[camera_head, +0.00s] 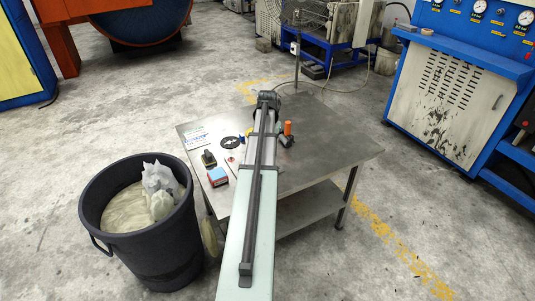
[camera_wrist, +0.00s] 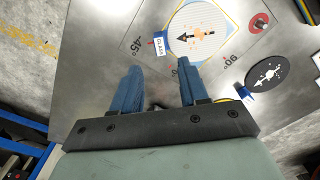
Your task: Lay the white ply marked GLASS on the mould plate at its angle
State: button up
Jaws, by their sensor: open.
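In the wrist view a round white ply (camera_wrist: 208,42) with a striped face, a black arrow and orange marks lies on the grey mould plate (camera_wrist: 222,72). Its white GLASS tag (camera_wrist: 159,46) sticks out at its lower left edge. Blue and yellow edges show around the ply. Angle marks -45° and 90° are on the plate. My gripper (camera_wrist: 158,65) is open and empty, its two blue fingers apart, with the tag just beyond the gap between the fingertips. The ply's far edge is cut off. In the head view my arm hides the ply and plate.
A black disc (camera_head: 231,142) lies left of my arm on the metal table (camera_head: 325,150), near a white sheet (camera_head: 196,137) and a blue and red box (camera_head: 217,177). An orange cylinder (camera_head: 288,128) stands right of my arm. A dark bin (camera_head: 160,245) stands left. The table's right side is clear.

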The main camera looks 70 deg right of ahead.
jog(key=shift+r, duration=1.85)
